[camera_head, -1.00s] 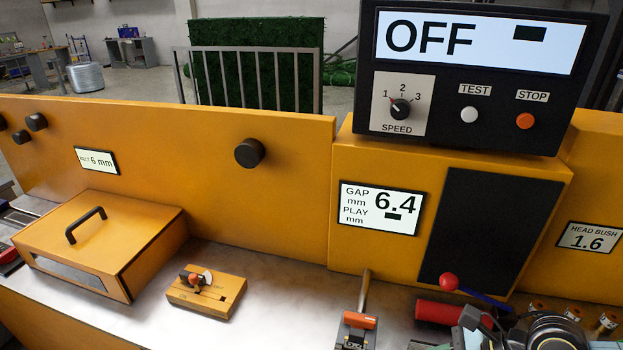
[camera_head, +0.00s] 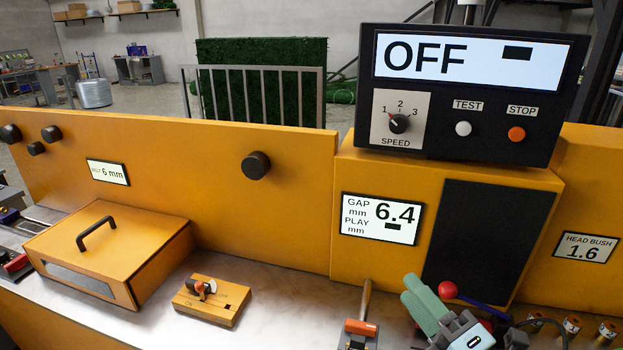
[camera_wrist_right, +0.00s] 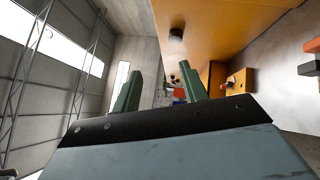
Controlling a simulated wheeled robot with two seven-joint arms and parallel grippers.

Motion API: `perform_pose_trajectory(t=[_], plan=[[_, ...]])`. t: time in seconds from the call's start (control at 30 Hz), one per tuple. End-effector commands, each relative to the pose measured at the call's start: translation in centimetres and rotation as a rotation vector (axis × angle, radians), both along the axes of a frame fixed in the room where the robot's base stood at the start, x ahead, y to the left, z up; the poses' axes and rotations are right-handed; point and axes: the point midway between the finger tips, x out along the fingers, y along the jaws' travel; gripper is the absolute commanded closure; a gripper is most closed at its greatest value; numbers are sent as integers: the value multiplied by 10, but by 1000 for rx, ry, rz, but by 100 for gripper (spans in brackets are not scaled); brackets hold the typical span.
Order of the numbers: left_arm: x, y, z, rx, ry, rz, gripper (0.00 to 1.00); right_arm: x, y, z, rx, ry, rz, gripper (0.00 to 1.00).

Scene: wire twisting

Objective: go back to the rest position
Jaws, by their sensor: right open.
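My right gripper (camera_head: 416,292) is at the lower right of the head view, with a grey body and green fingers. It is in front of the black panel, beside the red-knobbed lever, and holds nothing that I can see. In the right wrist view the two green fingers (camera_wrist_right: 162,90) stand apart with nothing between them. My left gripper is in neither view.
A control box (camera_head: 470,90) reading OFF stands on the yellow machine. A lidded yellow box (camera_head: 110,250), a small switch block (camera_head: 212,300) and an orange-collared lever (camera_head: 362,328) are on the metal bench. A red ball knob (camera_head: 447,289) is close to my right gripper.

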Motion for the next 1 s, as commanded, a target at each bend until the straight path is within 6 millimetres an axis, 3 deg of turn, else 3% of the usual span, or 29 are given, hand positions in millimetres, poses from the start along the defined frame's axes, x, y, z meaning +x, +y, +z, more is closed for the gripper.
perform_pose_trajectory(t=[0.17, 0.33, 0.5, 0.8, 1.0], plan=[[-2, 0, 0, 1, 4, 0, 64, 0, -60, -45, 494, 377, -367, 57], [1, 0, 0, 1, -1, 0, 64, -41, -92, -119, 876, 766, -695, 57], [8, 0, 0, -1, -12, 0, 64, -98, -91, -171, 1107, 1081, -940, 57], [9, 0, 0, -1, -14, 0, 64, -190, -62, -215, 1312, 1511, -1235, 57], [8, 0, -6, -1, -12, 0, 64, -176, -62, -276, 1286, 1512, -1245, 57]])
